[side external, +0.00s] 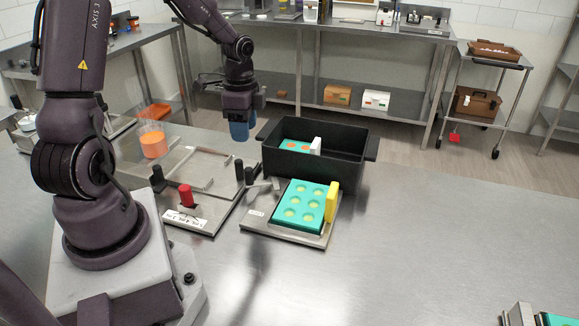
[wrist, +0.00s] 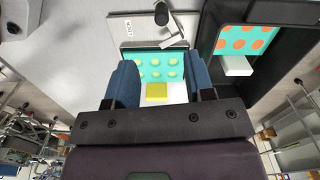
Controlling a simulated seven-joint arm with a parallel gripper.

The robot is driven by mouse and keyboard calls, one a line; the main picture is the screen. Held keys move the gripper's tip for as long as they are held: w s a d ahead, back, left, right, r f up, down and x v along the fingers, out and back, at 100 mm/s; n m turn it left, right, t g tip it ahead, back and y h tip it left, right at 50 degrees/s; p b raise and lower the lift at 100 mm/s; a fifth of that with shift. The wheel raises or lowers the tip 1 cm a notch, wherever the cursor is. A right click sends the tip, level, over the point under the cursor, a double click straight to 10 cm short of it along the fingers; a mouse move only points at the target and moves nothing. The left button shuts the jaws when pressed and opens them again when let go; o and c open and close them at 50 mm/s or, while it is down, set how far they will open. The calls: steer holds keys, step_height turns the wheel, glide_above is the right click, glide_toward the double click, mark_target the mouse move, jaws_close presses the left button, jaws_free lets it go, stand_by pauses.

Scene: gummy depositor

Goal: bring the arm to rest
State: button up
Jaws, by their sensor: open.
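A teal mold (side external: 302,202) with yellow-filled cavities and a yellow tab (side external: 332,201) sits on a metal plate (side external: 262,225); the mold also shows in the wrist view (wrist: 150,67), beyond the fingers. A second teal mold (side external: 297,147) with orange fills and a white tab lies inside the black bin (side external: 347,175).
A depositor station with a red knob (side external: 186,195), black posts and a metal frame (side external: 203,172) stands left of the molds. A clear hopper with orange contents (side external: 153,141) is behind it. The right of the steel table (side external: 430,240) is largely clear; another teal piece (side external: 560,320) shows at the lower right corner.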

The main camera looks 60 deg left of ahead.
steer(key=s+d+r+n+t, duration=0.3)
steer(key=s+d+r, duration=0.1)
steer(key=d+r, duration=0.4)
steer(key=s+d+r+n+t, duration=0.2)
steer(key=s+d+r+n, duration=0.2)
steer(key=d+r, duration=0.5)
steer(key=shift+s+d+r+t, duration=0.2)
steer(key=shift+s+d+t, duration=0.2)
steer(key=shift+s+d, duration=0.4)
